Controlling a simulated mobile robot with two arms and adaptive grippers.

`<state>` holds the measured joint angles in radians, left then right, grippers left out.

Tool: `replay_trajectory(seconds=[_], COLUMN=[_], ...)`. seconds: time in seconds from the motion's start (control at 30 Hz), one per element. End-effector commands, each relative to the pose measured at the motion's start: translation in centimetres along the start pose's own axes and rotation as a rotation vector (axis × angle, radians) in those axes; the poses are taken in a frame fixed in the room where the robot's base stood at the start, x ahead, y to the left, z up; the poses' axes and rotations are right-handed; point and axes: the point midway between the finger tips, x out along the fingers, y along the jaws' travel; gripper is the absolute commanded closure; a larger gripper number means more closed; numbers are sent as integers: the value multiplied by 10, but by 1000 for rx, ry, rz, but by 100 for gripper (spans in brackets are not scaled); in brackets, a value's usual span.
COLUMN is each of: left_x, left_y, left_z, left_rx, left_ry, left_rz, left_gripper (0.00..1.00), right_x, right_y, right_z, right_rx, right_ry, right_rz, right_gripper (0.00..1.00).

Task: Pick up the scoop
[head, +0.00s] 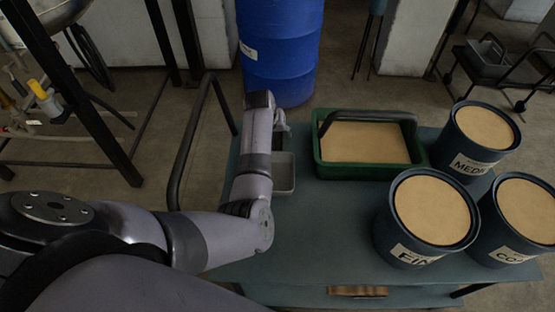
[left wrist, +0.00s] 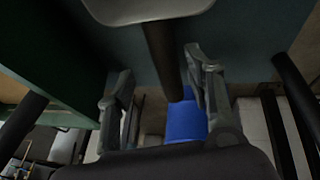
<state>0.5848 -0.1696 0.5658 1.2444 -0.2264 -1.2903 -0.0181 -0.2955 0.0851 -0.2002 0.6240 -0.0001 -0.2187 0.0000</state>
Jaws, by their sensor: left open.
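The scoop has a grey pan (head: 284,173) that lies on the blue-green cart top, left of the green tray. In the left wrist view the pan (left wrist: 140,10) is at the top edge, and its dark handle (left wrist: 163,58) runs down from it between my fingers. My left gripper (left wrist: 158,66) is open, with one finger on each side of the handle and gaps showing at both sides. In the head view only a bit of the left gripper (head: 281,122) shows beside my wrist; my arm hides the handle. My right gripper is not in view.
The green tray (head: 318,170) of tan powder has a dark handle bar over it. Several dark labelled buckets (head: 405,250) of powder stand on the right of the cart (head: 320,240). A dark push rail (head: 187,150) rises at the cart's left. A blue barrel (head: 285,50) stands behind.

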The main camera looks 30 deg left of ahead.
Motion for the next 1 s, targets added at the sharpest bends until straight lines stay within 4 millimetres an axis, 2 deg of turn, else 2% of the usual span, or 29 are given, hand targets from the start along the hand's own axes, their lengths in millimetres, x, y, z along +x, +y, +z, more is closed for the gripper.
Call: replay_trajectory(seconds=[0.3, 0.43, 0.67, 1.0], left_x=[42, 50, 50, 50], left_y=[-8, -8, -8, -8], left_z=[2, 1, 1, 1], left_rx=[1, 0, 0, 0], left_ry=[-2, 0, 0, 0], left_rz=[0, -1, -1, -1], left_gripper=[52, 52, 52, 74], right_x=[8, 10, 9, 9], right_y=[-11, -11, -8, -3], right_z=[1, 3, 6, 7], right_rx=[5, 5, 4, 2], right_ry=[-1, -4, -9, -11], right_rz=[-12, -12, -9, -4], right_gripper=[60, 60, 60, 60])
